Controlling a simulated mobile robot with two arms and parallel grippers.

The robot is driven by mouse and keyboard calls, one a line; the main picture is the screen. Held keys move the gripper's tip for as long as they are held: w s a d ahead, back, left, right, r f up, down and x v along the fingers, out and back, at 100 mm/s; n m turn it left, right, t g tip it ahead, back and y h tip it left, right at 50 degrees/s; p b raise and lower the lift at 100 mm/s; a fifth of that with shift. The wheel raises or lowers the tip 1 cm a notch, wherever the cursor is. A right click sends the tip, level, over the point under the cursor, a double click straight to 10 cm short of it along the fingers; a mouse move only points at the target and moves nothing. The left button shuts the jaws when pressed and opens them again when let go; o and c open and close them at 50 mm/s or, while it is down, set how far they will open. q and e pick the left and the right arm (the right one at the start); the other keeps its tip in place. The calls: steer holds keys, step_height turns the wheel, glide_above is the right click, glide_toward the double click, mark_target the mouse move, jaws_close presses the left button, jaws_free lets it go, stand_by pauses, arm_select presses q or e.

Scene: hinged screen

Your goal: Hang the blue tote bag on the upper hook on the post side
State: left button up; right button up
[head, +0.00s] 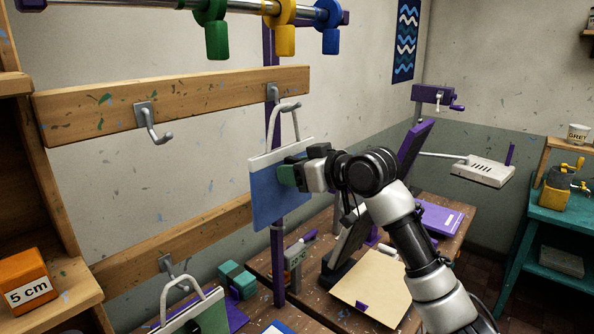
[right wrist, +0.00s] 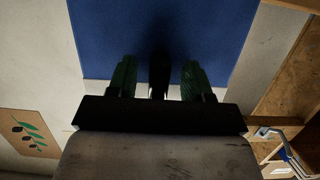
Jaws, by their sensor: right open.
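The blue tote bag (head: 281,195) has a white top band and pale handles. It hangs upright in front of the purple post (head: 278,265). Its handle loop reaches up to the upper hook (head: 285,103) on the post side and appears to pass over it. My right gripper (head: 290,174) is at the bag's right part, with green fingers. In the right wrist view the blue cloth (right wrist: 158,25) fills the top, and my right gripper's fingers (right wrist: 158,68) stand apart against it. Whether they touch the cloth is unclear. My left gripper is not in view.
Another upper hook (head: 152,124) on the wooden rail (head: 205,95) is empty. A green and white bag (head: 200,318) is at a lower hook (head: 170,265). Coloured tags hang from a bar above. The workbench below holds a tan folder (head: 372,292) and tools.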

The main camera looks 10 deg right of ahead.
steer(key=v, duration=0.8)
stand_by(0.4)
steer(key=shift+f, duration=0.1)
stand_by(0.8)
